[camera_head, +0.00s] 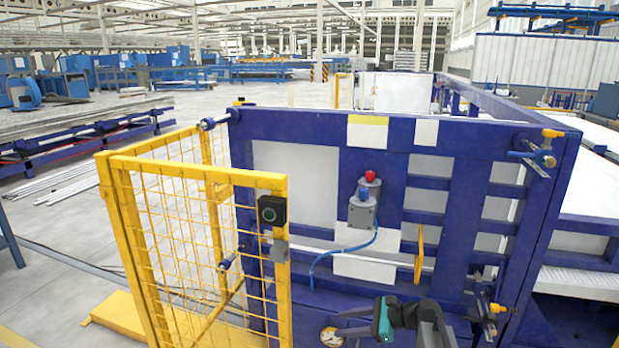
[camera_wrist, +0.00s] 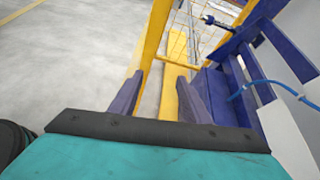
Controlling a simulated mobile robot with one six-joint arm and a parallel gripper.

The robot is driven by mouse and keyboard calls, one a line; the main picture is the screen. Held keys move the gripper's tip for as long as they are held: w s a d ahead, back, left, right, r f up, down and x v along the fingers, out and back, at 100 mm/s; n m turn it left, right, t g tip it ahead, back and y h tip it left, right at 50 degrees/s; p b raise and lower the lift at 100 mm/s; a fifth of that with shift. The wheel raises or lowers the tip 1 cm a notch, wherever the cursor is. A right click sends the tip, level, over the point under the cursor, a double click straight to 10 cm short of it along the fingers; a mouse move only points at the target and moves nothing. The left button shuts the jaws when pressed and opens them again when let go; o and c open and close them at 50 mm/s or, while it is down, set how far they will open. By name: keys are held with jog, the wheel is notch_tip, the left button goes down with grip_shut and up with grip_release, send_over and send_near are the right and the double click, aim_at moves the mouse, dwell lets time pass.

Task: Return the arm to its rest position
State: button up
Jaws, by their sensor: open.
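My gripper (camera_head: 338,323) is low in the head view, in front of the blue machine frame (camera_head: 465,215). Its two dark fingers point left and stand apart. In the wrist view my gripper (camera_wrist: 160,92) is open, with nothing between its fingers. Beyond the fingers are grey floor and a yellow base strip. A light pipe or bar (camera_head: 330,251) runs across the blue frame above my gripper. My arm is cut off by the bottom edge of the head view, so most of it is hidden.
A yellow mesh guard (camera_head: 180,230) with a dark button box (camera_head: 272,214) stands left of my gripper. A control box with red and blue knobs (camera_head: 363,205) and a blue cable (camera_head: 325,262) hang on the frame. Open floor (camera_head: 60,275) lies at far left.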

jog(key=s+a+f+n+g+h, duration=0.2)
jog(key=s+a+f+g, duration=0.15)
jog(key=s+f, duration=0.9)
jog(key=s+a+f+n+g+h, duration=0.2)
jog(key=s+a+f+n+g, duration=0.15)
jog(key=s+f, duration=0.85)
jog(key=s+d+f+n+g+h, duration=0.1)
jog(key=s+d+f+n+h, duration=0.3)
jog(key=s, duration=0.5)
jog(key=s+d+f+n+g+h, duration=0.1)
jog(key=s+d+f+n+h, duration=0.2)
jog(key=s+d+f+n, duration=0.3)
jog(key=s+d+n, duration=0.2)
jog(key=n, duration=0.2)
jog(key=shift+s+d+f+n+g+h, duration=0.15)
jog(key=shift+s+n+g+h, duration=0.2)
jog(key=shift+s+g+h, duration=0.05)
